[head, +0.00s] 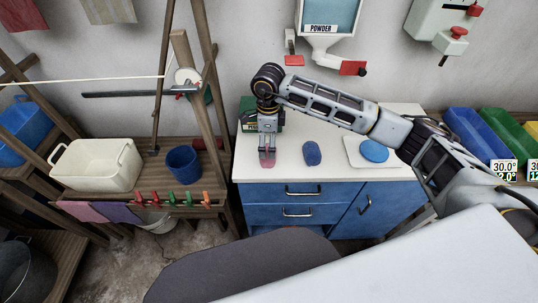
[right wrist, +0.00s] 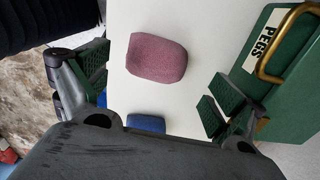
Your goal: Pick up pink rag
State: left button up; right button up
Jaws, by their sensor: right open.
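The pink rag (right wrist: 157,58), a rounded folded block, lies on the white counter top. In the right wrist view it is ahead of the open fingers, between their two sides. In the head view its pink patch (head: 267,160) shows at the tip of my right gripper (head: 267,152), which points down over the counter and partly hides it. My right gripper also shows in the right wrist view (right wrist: 155,95), with green pads spread apart and nothing between them. My left gripper is in neither view.
A blue rag (head: 312,153) lies right of the pink one. A green PEGS box (right wrist: 285,80) with a brass handle stands close to the gripper. A white dish (head: 354,158) holds a blue disc (head: 374,151). A powder dispenser (head: 327,25) hangs above.

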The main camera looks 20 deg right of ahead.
aim_at(267, 163)
jog(key=shift+s+f, duration=0.15)
jog(key=shift+f, duration=0.45)
jog(key=f, duration=0.2)
jog(key=shift+s+f+p, duration=0.25)
jog(key=shift+f+p, duration=0.05)
jog(key=shift+p, duration=0.05)
jog(key=shift+f, duration=0.6)
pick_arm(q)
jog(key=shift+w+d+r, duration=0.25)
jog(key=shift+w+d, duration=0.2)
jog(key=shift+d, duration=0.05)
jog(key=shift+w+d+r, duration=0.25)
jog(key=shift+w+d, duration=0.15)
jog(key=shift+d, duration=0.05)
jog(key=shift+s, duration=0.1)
